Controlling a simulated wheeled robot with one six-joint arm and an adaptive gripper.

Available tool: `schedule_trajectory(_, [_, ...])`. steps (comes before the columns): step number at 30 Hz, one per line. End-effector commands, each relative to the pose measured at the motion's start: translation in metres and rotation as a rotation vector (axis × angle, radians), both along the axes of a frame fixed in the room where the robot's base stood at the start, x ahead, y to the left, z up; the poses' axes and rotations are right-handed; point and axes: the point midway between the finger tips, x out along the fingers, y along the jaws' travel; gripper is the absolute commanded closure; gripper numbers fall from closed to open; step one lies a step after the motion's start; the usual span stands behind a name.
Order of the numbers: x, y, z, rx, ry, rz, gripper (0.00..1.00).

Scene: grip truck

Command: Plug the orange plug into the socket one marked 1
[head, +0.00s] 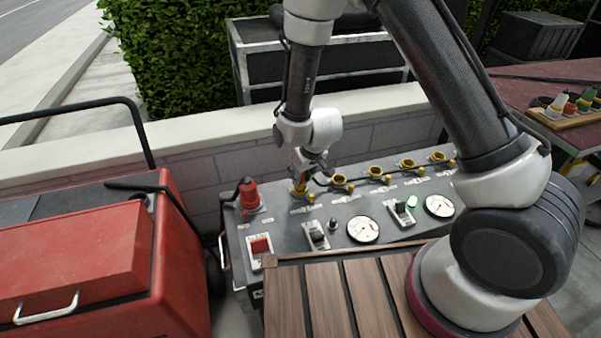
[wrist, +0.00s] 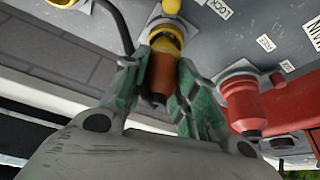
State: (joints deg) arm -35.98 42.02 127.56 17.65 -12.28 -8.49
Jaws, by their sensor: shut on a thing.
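My gripper (head: 303,172) is at the leftmost yellow socket (head: 300,192) of the grey panel (head: 283,222) in the head view. In the wrist view its green-padded fingers (wrist: 163,72) are shut on the orange plug (wrist: 160,74), one on each side. The plug's front end meets the yellow socket ring (wrist: 166,38), and the two look in line. How deep the plug sits is hidden. The number beside this socket cannot be read.
Several more yellow sockets, such as one (head: 375,172), run rightward along the panel. A red connector (head: 249,195) stands close on the left; it also shows in the wrist view (wrist: 245,105). A wooden tray (head: 545,119) of coloured plugs is at far right. A red case (head: 85,250) is left.

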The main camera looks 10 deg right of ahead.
Motion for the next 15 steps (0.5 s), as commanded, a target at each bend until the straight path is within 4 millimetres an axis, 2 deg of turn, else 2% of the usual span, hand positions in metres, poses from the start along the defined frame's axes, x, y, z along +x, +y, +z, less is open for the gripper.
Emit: schedule_trajectory(15, [-0.0002,0.0000,-0.0097,0.000,0.001,0.000,0.98])
